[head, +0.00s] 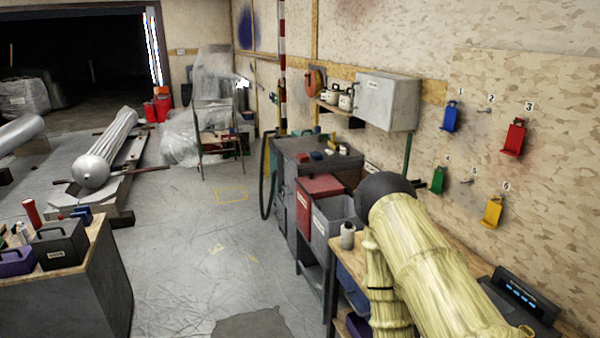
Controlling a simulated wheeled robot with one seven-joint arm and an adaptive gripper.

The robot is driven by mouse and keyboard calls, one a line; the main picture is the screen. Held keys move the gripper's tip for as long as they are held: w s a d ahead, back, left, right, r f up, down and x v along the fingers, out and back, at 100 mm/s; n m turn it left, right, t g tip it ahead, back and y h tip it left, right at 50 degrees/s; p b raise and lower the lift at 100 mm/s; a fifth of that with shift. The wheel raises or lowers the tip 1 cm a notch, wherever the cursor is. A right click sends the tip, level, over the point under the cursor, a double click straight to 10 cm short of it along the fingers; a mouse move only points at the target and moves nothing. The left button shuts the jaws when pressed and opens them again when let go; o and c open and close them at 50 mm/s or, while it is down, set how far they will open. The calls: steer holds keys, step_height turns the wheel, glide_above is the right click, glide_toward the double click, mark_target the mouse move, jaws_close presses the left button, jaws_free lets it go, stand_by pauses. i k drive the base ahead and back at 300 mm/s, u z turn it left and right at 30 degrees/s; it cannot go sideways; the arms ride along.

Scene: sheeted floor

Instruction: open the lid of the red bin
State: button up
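The red bin (304,210) stands in a grey frame along the right-hand wall, in the middle of the head view. Its red lid (320,185) lies flat over the top and looks shut. A grey bin (323,226) stands beside it on the near side, with its top seemingly open. My gripper cannot be made out in this view.
A dark grey cabinet (290,160) with small items on top stands just behind the red bin. A workbench (75,275) with toolboxes is at left. The floor (215,250) between is clear.

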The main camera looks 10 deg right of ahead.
mark_target(321, 182)
steer(key=i, duration=3.1)
steer(key=u, duration=2.9)
steer(key=k, duration=0.2)
steer(key=z, duration=2.7)
steer(key=i, duration=0.5)
